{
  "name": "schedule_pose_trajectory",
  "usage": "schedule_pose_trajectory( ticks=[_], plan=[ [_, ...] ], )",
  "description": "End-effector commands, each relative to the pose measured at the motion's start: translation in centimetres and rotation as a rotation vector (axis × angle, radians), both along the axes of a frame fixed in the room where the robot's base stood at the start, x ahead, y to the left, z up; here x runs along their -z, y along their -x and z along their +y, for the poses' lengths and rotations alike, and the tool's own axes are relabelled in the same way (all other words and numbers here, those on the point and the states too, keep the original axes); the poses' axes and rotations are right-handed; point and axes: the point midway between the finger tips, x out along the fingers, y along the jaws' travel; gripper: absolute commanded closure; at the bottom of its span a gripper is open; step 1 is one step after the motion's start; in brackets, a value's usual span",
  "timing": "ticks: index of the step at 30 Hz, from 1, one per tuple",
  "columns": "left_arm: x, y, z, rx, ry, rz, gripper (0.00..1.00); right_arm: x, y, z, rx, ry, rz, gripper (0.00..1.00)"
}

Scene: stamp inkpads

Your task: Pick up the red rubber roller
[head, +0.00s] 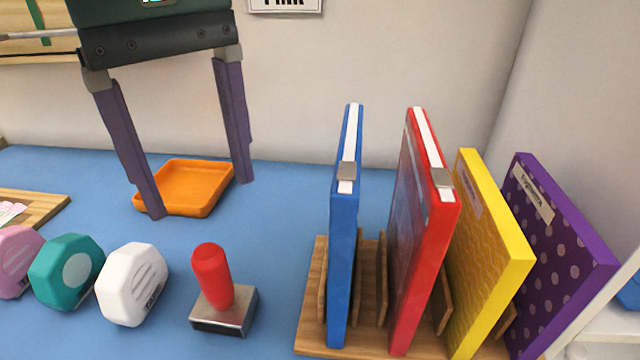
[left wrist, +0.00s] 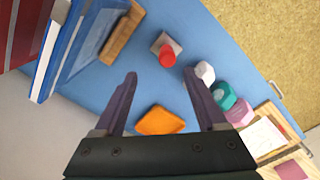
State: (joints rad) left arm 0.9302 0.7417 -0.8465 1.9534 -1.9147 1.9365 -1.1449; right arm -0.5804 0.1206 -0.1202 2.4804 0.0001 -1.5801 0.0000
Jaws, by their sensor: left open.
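A red-handled tool (head: 211,278) stands upright on the blue table, with a square metal block and dark underside as its base. It looks like a stamp; no roller drum shows. It also shows in the left wrist view (left wrist: 167,56), seen from above, just beyond the fingertips. My left gripper (head: 201,198) is open and empty, its purple fingers pointing down behind the red-handled tool, around the orange tray. In the left wrist view the open fingers (left wrist: 160,80) are clear of the tool. My right gripper is not in view.
An orange tray (head: 187,189) lies behind the tool. White (head: 133,285), teal (head: 67,272) and pink (head: 16,262) inkpads stand to its left. A wooden rack (head: 312,300) with blue, red, yellow and purple binders stands to its right. A wall is behind.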

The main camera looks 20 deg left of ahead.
Motion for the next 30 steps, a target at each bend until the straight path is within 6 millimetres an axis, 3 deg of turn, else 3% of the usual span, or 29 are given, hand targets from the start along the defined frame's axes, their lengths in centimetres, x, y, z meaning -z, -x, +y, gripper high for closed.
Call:
schedule_pose_trajectory(
  ticks=[21, 30],
  plan=[
    [9.3, 0.8, 1.0, -0.001, -0.024, 0.005, 0.26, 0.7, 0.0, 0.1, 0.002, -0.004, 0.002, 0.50],
    [9.8, 0.7, 1.0, 0.000, -0.024, 0.001, 0.26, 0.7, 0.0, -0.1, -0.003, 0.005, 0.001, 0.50]
  ],
)
